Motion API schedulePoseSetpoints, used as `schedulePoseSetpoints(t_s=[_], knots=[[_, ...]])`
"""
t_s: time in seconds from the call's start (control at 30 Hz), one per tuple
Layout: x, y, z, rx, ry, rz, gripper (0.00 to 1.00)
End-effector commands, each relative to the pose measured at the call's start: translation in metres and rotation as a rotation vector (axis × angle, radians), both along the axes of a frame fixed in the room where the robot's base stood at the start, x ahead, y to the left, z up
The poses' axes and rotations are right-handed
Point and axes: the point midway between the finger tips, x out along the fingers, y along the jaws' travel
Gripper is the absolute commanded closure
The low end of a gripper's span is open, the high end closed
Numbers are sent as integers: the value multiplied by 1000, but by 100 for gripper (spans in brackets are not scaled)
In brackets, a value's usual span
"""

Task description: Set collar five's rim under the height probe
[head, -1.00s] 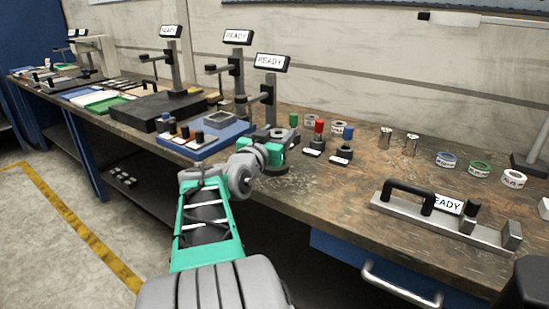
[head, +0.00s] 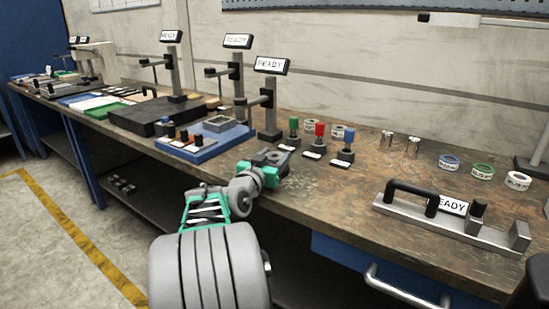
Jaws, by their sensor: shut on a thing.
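My gripper (head: 268,159) is at the front edge of the bench. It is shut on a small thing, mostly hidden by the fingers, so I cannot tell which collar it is. Three upright stands with READY screens rise behind it: a near one (head: 268,105), a middle one (head: 239,75) and a far left one (head: 173,70). Each has a side arm; I cannot tell which is the height probe.
Green (head: 293,126), red (head: 319,131) and blue (head: 348,136) handled pieces stand just right of my gripper. A blue tray (head: 222,141) lies to its left. A metal fixture (head: 445,218) with a black handle lies at front right. The bench centre has clear room.

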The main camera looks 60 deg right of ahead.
Motion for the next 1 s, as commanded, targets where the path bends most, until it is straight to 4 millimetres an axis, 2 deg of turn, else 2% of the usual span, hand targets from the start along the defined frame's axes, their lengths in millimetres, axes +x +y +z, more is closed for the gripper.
schedulePoseSetpoints(t_s=[0.03, 0.3, 0.67, 0.9, 1.0], knots=[[0, 0, -1, 0, 0, 0, 45], [0, 0, 0, 0, 0, 0, 25], [0, 0, 3, 2, 0, 0, 25], [-1, 54, 7, -1, -1, 4, 25], [-1, 70, 5, 0, -1, 4, 25]])
